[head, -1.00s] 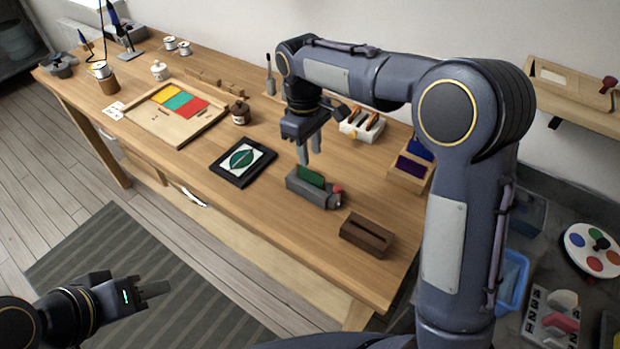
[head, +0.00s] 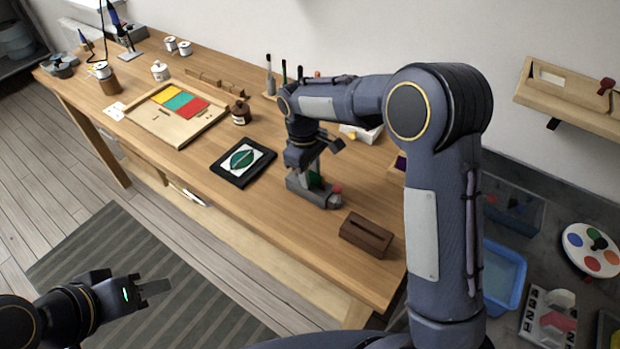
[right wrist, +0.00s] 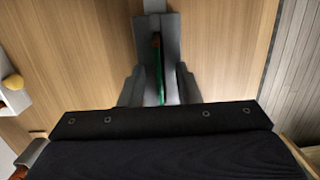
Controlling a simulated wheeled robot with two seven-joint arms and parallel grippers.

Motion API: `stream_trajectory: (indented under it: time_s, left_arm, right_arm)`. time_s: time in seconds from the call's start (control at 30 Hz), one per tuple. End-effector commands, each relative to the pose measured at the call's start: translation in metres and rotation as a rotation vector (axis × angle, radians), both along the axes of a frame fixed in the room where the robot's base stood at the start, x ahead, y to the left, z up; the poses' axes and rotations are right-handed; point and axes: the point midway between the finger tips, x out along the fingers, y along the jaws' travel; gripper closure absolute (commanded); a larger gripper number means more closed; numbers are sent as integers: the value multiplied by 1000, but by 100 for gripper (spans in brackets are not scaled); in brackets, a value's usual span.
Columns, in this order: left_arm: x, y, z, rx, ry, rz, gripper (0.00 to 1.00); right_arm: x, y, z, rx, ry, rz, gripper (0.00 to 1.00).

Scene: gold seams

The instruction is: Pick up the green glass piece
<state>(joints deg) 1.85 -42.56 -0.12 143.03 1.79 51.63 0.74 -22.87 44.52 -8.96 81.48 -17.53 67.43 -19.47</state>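The green glass piece (head: 315,180) stands upright in the grey vise (head: 325,199) on the workbench, partly hidden by my right gripper in the head view. In the right wrist view the glass (right wrist: 158,72) shows as a thin green edge between the jaws of the vise (right wrist: 170,30). My right gripper (head: 307,176) is lowered over the vise. In the right wrist view its fingers (right wrist: 159,88) are open, one on each side of the glass, with gaps between. My left gripper (head: 150,288) is off the bench at lower left; its finger gap is unclear.
A dark slotted wooden block (head: 366,236) stands right of the vise. A black-framed leaf panel (head: 243,161) lies to its left. A wooden tray with coloured panes (head: 178,114) and a brown jar (head: 240,113) are further left. The bench's front strip is clear.

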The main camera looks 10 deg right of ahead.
Motion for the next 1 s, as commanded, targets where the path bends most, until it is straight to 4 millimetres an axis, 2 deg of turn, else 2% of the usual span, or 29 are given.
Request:
stream_trajectory:
  time_s: [0.03, 0.23, 0.73, 0.87, 1.0]
  left_arm:
    - [0, 0, 0, 0, 0, 0, 64]
    - [0, 0, 0, 0, 0, 0, 64]
    - [0, 0, 0, 0, 0, 0, 64]
    - [0, 0, -1, 0, 0, 0, 64]
    - [0, 0, -3, 0, 0, 0, 64]
  right_arm:
    - [0, 0, 0, 0, 0, 0, 74]
    - [0, 0, 0, 1, -1, 0, 100]
    - [1, 0, 5, 1, -3, 0, 100]
    - [1, 0, 17, 1, -3, 0, 100]
    - [-3, 5, 38, 3, -4, 3, 100]
